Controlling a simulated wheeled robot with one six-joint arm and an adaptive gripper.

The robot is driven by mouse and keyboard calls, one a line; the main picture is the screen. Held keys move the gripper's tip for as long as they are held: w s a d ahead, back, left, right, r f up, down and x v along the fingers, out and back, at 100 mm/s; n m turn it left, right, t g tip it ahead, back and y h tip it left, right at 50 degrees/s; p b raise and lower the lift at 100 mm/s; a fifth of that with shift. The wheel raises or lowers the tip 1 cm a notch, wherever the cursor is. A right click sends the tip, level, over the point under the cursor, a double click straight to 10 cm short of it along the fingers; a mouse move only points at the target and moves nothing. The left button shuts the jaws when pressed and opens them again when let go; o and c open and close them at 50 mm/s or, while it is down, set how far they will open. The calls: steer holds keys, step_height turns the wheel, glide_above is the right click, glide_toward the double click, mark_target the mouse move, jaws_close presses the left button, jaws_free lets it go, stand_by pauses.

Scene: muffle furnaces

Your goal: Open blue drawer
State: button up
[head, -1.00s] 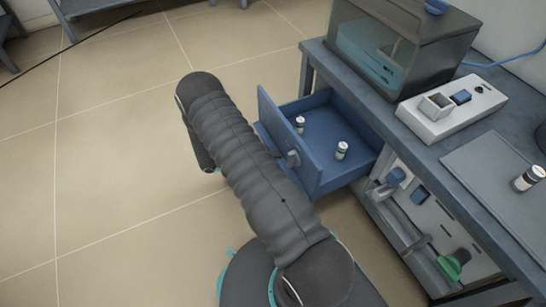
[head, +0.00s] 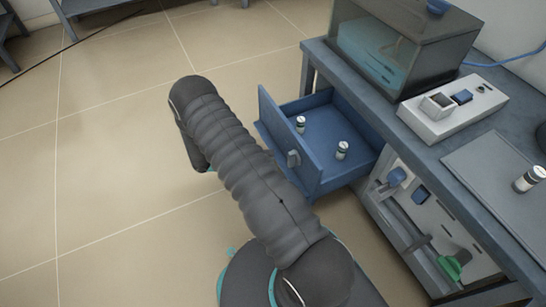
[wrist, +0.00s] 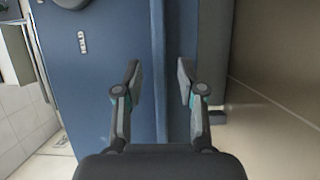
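The blue drawer (head: 335,178) stands pulled out from under the bench in the head view. Two small white-capped vials (head: 300,124) and (head: 342,150) stand inside the drawer. In the wrist view, my gripper (wrist: 158,80) has its two fingers apart with no object gripped. Blue drawer surfaces (wrist: 105,90) fill the background behind the fingers, and one vial (wrist: 82,42) shows at left. In the head view my gripper is hidden behind my arm.
The bench (head: 425,150) holds a glass-sided box (head: 385,55), a white device (head: 450,108) and a vial (head: 530,178).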

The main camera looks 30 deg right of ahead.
steer(key=v, duration=0.9)
steer(key=shift+a, duration=0.2)
steer(key=shift+w, duration=0.1)
steer(key=s+f+n+y, duration=0.3)
steer(key=s+f+n, duration=0.1)
steer(key=f+n, duration=0.1)
step_height(320, 180, up, 4)
steer(key=s+a+n+y, duration=0.1)
steer(key=s+a+y, duration=0.2)
steer(key=s+a+r+t+y+p, duration=0.1)
steer(key=s+r+y, duration=0.15)
steer(key=r, duration=0.55)
steer(key=s+a+r+n+t+y+p, duration=0.1)
steer(key=r+t+y, duration=0.15)
steer(key=r, duration=0.45)
steer(key=s+a+r+t+y+p, duration=0.1)
steer(key=r+y+p, duration=0.15)
steer(key=r, duration=0.55)
steer(key=s+r+m+t+y+p, duration=0.1)
steer(key=s+r+t, duration=0.3)
steer(key=r, duration=0.8)
steer(key=s+d+r+m+t+y+p, duration=0.1)
steer(key=s+r+t+y+p, duration=0.1)
steer(key=s+r, duration=0.6)
step_height(320, 180, up, 5)
steer(key=t+p, duration=0.1)
steer(key=t, duration=0.1)
steer(key=shift+d+t, duration=0.3)
steer(key=shift+t, duration=0.05)
